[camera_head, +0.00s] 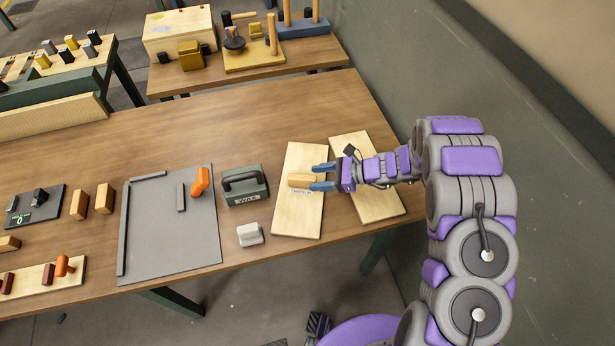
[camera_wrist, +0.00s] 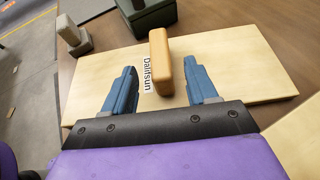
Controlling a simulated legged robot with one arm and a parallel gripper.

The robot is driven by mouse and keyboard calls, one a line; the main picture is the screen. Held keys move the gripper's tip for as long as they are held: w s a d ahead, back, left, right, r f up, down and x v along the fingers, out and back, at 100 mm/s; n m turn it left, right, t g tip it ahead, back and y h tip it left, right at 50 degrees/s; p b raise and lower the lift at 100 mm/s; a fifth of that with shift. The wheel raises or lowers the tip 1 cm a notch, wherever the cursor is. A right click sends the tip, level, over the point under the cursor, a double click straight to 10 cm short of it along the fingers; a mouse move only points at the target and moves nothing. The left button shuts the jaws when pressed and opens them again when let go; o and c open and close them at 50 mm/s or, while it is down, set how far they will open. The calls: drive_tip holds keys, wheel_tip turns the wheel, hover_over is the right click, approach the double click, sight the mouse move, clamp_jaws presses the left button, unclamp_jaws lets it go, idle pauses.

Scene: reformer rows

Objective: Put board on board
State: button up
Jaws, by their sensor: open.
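A pale wooden board (camera_head: 297,222) lies flat on the bench and fills much of the wrist view (camera_wrist: 245,70). A tan block (camera_head: 299,180), possibly its handle, stands on its middle beside a label reading "Dalitsun" (camera_wrist: 146,75). A second pale board (camera_head: 347,144) lies just to the right, partly hidden under my arm; its edge shows at the lower right of the wrist view (camera_wrist: 300,145). My gripper (camera_head: 313,177) is open, its blue fingers on either side of the block's near end (camera_wrist: 158,83). A gap shows on both sides.
A dark green WAX box (camera_head: 245,189) with a handle and a small grey-white block (camera_head: 250,234) stand left of the boards. A grey mat (camera_head: 150,235) with an orange tool (camera_head: 200,181) lies further left. The green wall (camera_head: 440,70) is close on the right.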

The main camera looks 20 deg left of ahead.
drive_tip(key=v, duration=0.6)
drive_tip(key=shift+w+d+p, duration=0.1)
drive_tip(key=shift+d+p, duration=0.25)
drive_tip(key=shift+p, duration=0.05)
drive_tip(key=shift+a, duration=0.15)
drive_tip(key=shift+r, duration=0.15)
drive_tip(key=s+d+r+n+g+h, duration=0.1)
drive_tip(key=s+d+r+n+h, duration=0.25)
drive_tip(key=s+r, duration=0.5)
drive_tip(key=s+d+r+n+g+h, duration=0.1)
drive_tip(key=s+d+r+n+h, duration=0.3)
drive_tip(key=s+r, duration=0.45)
drive_tip(key=s+d+r+n+t+h, duration=0.1)
drive_tip(key=s+d+r+n+h, duration=0.1)
drive_tip(key=s+d, duration=0.4)
drive_tip(key=s+d+r+n+t+h, duration=0.1)
drive_tip(key=s+d+r+n+h, duration=0.2)
drive_tip(key=s, duration=0.9)
drive_tip(key=d+r+n, duration=0.1)
drive_tip(key=d+n, duration=0.2)
drive_tip(key=shift+d+r+n+h, duration=0.35)
drive_tip(key=shift+d+r, duration=0.05)
